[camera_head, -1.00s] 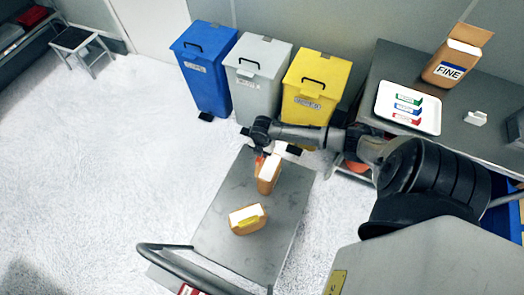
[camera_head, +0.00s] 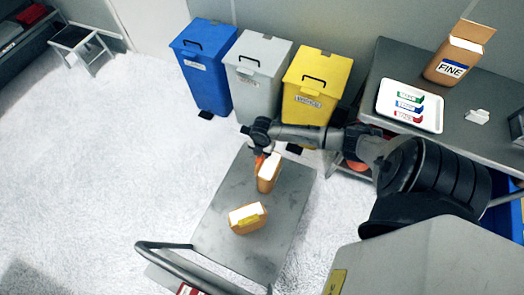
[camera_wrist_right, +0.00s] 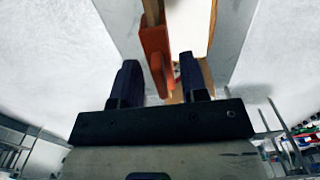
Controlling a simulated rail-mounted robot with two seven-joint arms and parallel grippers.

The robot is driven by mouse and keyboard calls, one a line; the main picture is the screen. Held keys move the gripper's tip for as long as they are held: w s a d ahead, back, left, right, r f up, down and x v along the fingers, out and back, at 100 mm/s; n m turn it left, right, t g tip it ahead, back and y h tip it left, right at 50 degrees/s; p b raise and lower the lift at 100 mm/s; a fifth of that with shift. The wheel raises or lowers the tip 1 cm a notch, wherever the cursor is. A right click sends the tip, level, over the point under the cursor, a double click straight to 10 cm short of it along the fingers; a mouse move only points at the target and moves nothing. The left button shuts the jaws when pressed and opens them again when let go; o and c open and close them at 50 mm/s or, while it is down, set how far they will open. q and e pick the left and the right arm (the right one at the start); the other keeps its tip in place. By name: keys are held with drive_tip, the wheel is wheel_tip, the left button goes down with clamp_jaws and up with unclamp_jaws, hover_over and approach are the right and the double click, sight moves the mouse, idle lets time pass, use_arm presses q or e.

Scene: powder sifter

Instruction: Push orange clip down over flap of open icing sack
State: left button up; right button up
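An open tan sack with a white top (camera_head: 268,172) stands on the grey cart below my right gripper (camera_head: 261,148). The orange clip (camera_head: 260,160) is at the sack's upper left edge, partly hidden by the gripper. In the right wrist view, the orange clip (camera_wrist_right: 155,52) lies just beyond and between the dark fingertips of my right gripper (camera_wrist_right: 160,72). The fingers are apart, with gaps showing beside the clip. The sack's tan side (camera_wrist_right: 208,75) is beside the clip. I cannot tell how far down the clip sits. My left gripper is not in view.
Blue (camera_head: 205,75), grey (camera_head: 252,85) and yellow (camera_head: 312,95) bins stand behind. A bench at right holds a white tray (camera_head: 385,108) and a FINE box (camera_head: 450,62).

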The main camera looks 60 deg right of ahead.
drive_tip(key=shift+o, duration=1.1)
drive_tip(key=shift+r, duration=0.15)
wheel_tip(320, 180, up, 14)
drive_tip(key=p, duration=0.3)
drive_tip(key=shift+f, duration=0.25)
